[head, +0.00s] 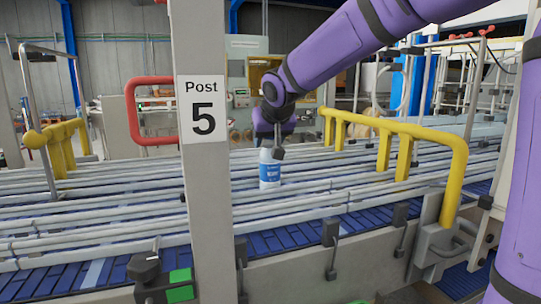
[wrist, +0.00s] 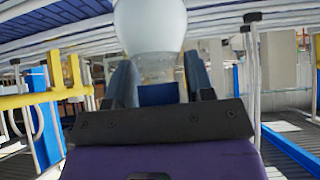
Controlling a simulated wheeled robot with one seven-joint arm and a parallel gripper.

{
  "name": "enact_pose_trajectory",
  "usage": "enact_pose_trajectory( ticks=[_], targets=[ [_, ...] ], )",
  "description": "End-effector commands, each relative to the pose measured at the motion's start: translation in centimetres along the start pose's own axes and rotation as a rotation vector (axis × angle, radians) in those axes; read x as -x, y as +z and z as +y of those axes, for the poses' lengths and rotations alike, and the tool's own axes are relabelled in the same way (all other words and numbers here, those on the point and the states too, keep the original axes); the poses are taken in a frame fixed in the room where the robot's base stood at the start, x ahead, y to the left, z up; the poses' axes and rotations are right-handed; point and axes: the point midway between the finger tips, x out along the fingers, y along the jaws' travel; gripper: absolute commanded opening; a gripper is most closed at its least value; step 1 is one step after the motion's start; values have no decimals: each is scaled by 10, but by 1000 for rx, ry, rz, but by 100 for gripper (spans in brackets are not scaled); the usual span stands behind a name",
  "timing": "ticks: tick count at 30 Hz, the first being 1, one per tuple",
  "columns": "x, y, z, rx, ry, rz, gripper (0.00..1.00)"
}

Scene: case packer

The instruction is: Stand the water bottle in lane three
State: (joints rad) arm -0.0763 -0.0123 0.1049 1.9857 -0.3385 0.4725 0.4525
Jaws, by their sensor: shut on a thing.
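The water bottle (head: 269,172) is white with a blue label and stands roughly upright among the lane rails in the head view. My gripper (head: 277,148) is above it and shut on its upper part. In the wrist view the bottle (wrist: 150,25) fills the top middle as a pale rounded shape, and my gripper's dark fingers (wrist: 160,84) are on either side of it. The long pale lane rails (head: 110,205) run across the conveyor. I cannot tell which lane the bottle is in, or whether its base touches the belt.
A grey post (head: 205,235) with a "Post 5" sign (head: 203,108) stands left of the bottle, in front of the lanes. A yellow guard rail (head: 400,138) is to the right. The blue conveyor belt (head: 285,238) shows between rails. A red handle (head: 130,110) is behind the post.

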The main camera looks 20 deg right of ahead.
Motion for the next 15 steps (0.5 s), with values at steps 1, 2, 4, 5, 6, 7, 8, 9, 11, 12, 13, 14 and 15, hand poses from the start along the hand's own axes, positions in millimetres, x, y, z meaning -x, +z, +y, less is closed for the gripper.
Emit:
enact_pose_trajectory(
  ticks=[1,2,4,5,6,7,8,9,11,12,13,14,15],
  targets=[
    [-2,2,0,1,0,0,0],
    [-4,4,0,2,0,-1,0],
    [-10,10,0,1,0,-3,0],
    [-13,12,0,1,0,-3,0],
    [-18,16,0,2,0,-3,0],
    [-21,19,0,1,0,-4,0],
    [-23,21,-1,1,0,-3,0],
    [-26,23,-1,2,0,-1,0],
    [-27,25,-1,0,-1,0,0],
    [-28,25,-1,0,-1,0,0],
    [-27,25,-1,-1,-1,0,0],
    [-27,25,-1,0,-1,0,0],
    [-27,25,-1,0,-1,0,0]
  ],
)
